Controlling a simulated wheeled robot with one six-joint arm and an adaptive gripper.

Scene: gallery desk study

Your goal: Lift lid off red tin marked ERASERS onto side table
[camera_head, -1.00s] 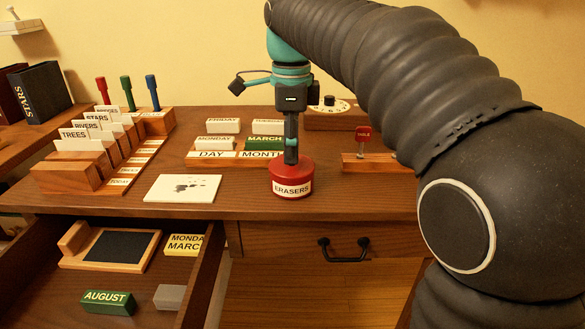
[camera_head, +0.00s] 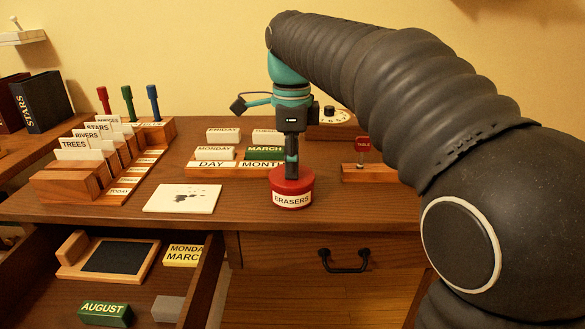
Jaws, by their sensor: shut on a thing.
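The red tin (camera_head: 291,199) with a white ERASERS label stands upright on the desk, near its front edge. Its red lid (camera_head: 279,180) is on top of it. My gripper (camera_head: 291,178) points straight down and is shut at the middle of the lid; its fingertips hide whatever they hold, most likely the lid's knob. I cannot see a gap between lid and tin. No side table can be made out for certain; a wooden surface (camera_head: 22,150) shows at the far left.
Behind the tin is a calendar block rack (camera_head: 222,172). A spotted white card (camera_head: 182,198) lies left, beside a card file (camera_head: 70,185). A red TABLE sign (camera_head: 362,145) stands right. An open drawer (camera_head: 208,275) juts out below left.

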